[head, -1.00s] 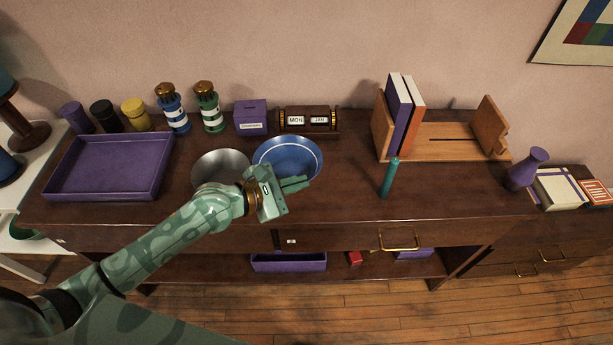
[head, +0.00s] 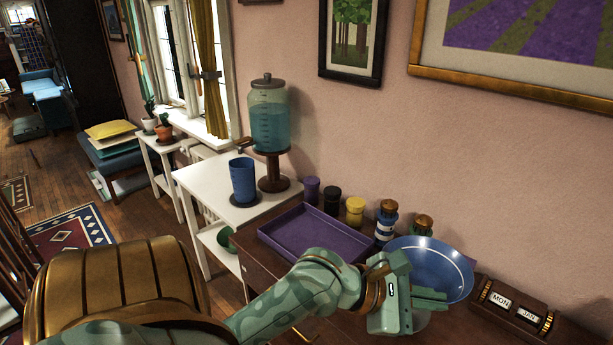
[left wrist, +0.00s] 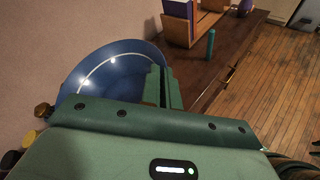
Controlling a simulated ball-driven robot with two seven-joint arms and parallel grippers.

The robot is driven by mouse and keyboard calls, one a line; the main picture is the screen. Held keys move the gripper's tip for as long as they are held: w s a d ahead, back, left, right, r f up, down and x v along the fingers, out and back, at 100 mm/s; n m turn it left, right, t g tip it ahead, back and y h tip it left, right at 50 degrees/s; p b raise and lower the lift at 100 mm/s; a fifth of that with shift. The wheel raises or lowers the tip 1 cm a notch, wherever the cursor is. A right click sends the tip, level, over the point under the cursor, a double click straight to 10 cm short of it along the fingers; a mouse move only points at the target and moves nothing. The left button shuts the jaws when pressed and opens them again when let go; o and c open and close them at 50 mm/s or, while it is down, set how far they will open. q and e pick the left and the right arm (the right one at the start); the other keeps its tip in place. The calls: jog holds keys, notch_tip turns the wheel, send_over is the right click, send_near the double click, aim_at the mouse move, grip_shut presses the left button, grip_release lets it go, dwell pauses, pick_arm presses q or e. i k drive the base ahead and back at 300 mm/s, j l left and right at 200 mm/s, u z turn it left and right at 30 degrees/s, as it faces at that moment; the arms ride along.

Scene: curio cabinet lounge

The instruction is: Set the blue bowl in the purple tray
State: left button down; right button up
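The blue bowl (head: 432,262) is at my left gripper (head: 430,300), its near rim between the fingers. It looks raised and a little tilted, overlapping the view of the items behind it. The bowl also shows in the left wrist view (left wrist: 112,72), beside the nearly closed green fingers (left wrist: 162,88). The purple tray (head: 312,232) lies empty on the left end of the dark cabinet top, left of the bowl. My left forearm hides part of its near side. My right gripper is not in view.
Purple, black and yellow jars (head: 355,211) and striped shakers (head: 386,222) stand behind the tray. A calendar block (head: 512,308) is right of the bowl. A white table (head: 215,188) with a blue cup (head: 242,180) and water dispenser (head: 270,120) stands left of the cabinet.

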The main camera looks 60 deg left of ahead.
aim_at(314, 243)
jog(key=i+j+u, duration=0.1)
jog(key=u, duration=0.3)
jog(key=i+j+u, duration=0.2)
jog(key=u, duration=0.2)
jog(key=i+j+u, duration=0.15)
jog(key=u, duration=0.25)
jog(key=i+j, duration=0.25)
jog(key=i, duration=0.15)
